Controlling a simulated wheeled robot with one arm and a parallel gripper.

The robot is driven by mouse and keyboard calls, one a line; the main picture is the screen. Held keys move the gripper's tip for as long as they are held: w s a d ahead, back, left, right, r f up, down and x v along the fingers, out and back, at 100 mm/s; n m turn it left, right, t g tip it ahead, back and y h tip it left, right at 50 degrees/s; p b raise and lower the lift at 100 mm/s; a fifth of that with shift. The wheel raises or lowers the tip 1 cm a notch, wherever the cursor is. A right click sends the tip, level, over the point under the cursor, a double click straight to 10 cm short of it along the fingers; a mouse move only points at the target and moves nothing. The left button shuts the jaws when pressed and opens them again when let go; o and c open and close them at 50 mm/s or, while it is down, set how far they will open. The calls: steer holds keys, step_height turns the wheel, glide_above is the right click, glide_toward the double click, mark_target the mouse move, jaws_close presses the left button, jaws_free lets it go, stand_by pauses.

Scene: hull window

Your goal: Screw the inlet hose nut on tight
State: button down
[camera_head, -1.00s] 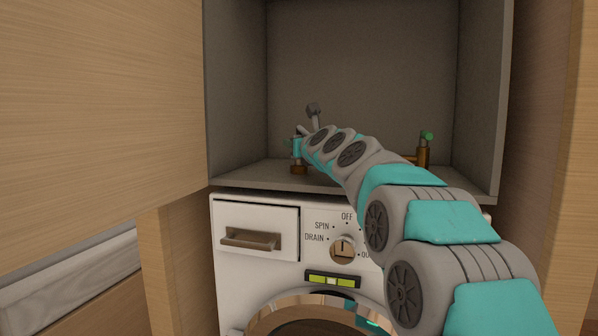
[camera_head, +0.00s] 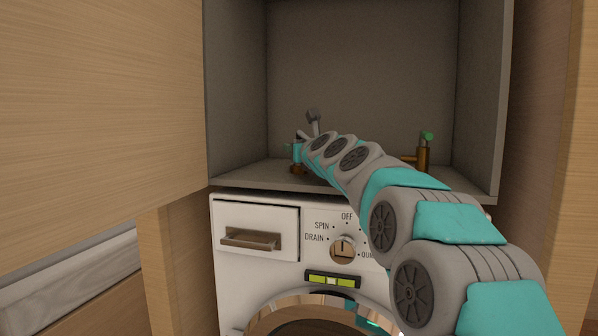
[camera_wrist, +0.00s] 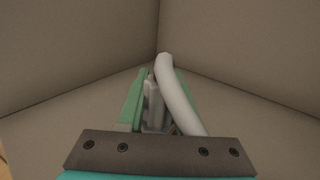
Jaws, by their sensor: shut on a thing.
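My gripper (camera_wrist: 152,98) is shut on a pale grey ribbed piece, which looks like the inlet hose nut (camera_wrist: 154,108). One green finger shows on its left; the other side is mostly covered by the pale hose (camera_wrist: 178,95), which curves up and away. In the head view my gripper (camera_head: 297,154) is at the left side of the shelf, just above a brass fitting (camera_head: 298,170). My wrist and arm hide most of the nut there. Whether the nut sits squarely on its thread cannot be seen.
A brass tap (camera_head: 421,158) with a green handle stands at the right of the cabinet shelf (camera_head: 240,180). The washing machine (camera_head: 265,285) is below it. Cabinet walls close in at left, right and back. A wooden panel (camera_head: 90,120) fills the left.

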steer(key=shift+f, duration=0.1)
steer(key=shift+c, duration=0.2)
jaws_free()
stand_by(0.5)
steer(key=shift+o, duration=0.2)
